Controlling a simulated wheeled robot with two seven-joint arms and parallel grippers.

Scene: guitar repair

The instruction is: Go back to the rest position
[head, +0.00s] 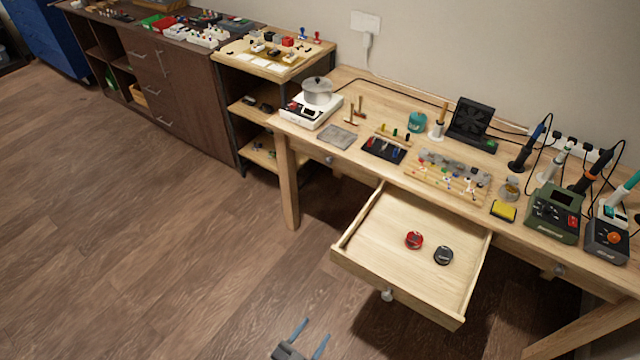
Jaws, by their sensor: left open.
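My left gripper (308,333) shows at the bottom edge of the head view, low over the wooden floor. Its two blue-grey fingers are spread apart with nothing between them. It is in front of and left of the open drawer (378,240) and apart from it. My right gripper is not in the head view.
Soldering stations (556,213) stand at the right. A shelf (262,112) and dark cabinet (165,80) stand left. Floor at left is clear.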

